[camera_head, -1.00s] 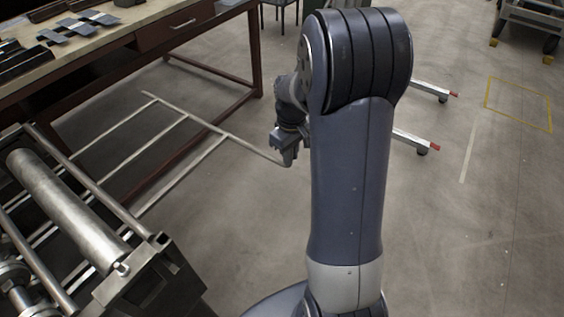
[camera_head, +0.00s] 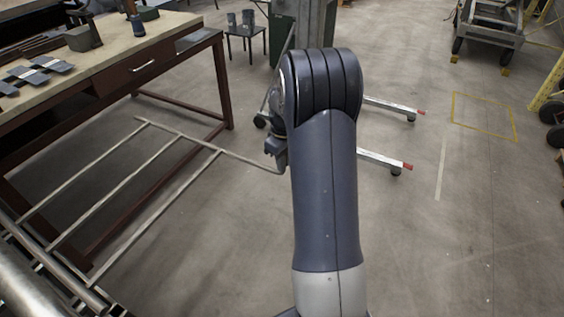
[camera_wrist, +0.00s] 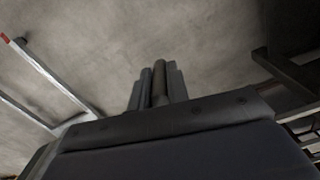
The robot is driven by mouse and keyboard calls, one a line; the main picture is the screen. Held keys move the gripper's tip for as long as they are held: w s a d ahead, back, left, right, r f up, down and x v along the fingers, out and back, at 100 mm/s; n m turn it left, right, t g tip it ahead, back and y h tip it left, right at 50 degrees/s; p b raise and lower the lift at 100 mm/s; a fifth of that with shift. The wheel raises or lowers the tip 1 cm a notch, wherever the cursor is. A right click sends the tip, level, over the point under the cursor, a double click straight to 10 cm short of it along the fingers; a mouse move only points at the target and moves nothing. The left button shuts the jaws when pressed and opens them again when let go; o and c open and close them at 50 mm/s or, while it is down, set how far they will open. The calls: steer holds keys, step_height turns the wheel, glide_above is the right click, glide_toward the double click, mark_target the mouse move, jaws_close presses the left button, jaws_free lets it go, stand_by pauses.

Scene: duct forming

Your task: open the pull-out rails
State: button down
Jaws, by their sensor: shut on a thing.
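The pull-out rails (camera_head: 157,203) are thin metal rods that reach out from the machine at lower left, low over the floor. A crossbar (camera_head: 200,143) joins their outer ends and runs on to the right, to my gripper. My gripper (camera_head: 277,158) is shut on the right end of this crossbar, partly hidden behind my own arm in the head view. In the wrist view my gripper's dark fingers (camera_wrist: 158,84) point away close together; what lies between them is hard to make out.
A brown workbench (camera_head: 120,77) with metal parts on top stands at left, its legs near the rails. A floor stand with red-tipped feet (camera_head: 385,160) is behind my arm. A wheeled cart (camera_head: 490,30) stands at the back right.

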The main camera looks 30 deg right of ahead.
steer(key=shift+w+d+r, duration=0.15)
steer(key=c, duration=1.6)
jaws_free()
steer(key=shift+w+d, duration=0.1)
steer(key=shift+d, duration=0.05)
steer(key=shift+o, duration=1.2)
step_height(320, 180, up, 11)
steer(key=shift+f+b, duration=0.2)
steer(key=shift+b, duration=0.25)
step_height(320, 180, down, 11)
steer(key=shift+r+p, duration=0.2)
steer(key=shift+p, duration=0.3)
steer(key=shift+s+a+f, duration=0.2)
steer(key=shift+a, duration=0.15)
steer(key=shift+s+a, duration=0.35)
steer(key=shift+a, duration=0.15)
